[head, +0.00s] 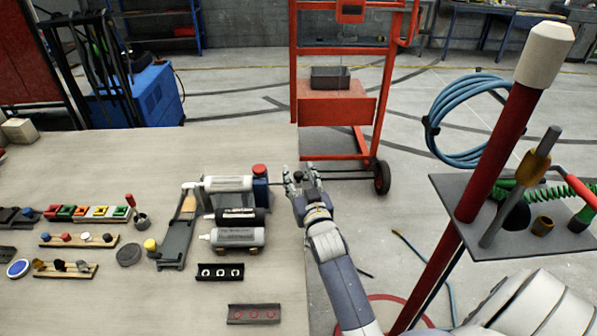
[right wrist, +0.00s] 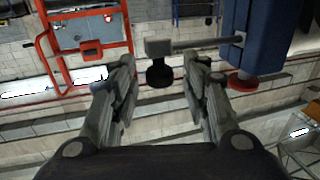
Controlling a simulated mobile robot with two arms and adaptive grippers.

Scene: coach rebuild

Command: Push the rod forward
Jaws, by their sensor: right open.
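The thin grey rod (right wrist: 205,43) sticks out of a blue block (right wrist: 243,40) in the right wrist view. At its free end is a grey end piece (right wrist: 158,47) with a black knob (right wrist: 160,75). In the head view the blue block (head: 261,188) with a red cap sits at the right end of a white cylinder (head: 227,184). My right gripper (head: 301,179) is open just right of this block, past the table edge. In the right wrist view its fingers (right wrist: 160,72) stand on either side of the knob, with gaps showing. My left gripper is not in view.
Two bottles, black (head: 240,217) and grey (head: 237,237), lie near the cylinder on the table (head: 130,300). Several small racks and parts stand left. A red cart (head: 337,112) is behind my right gripper. A grey tray (head: 540,245) with a red post is at right.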

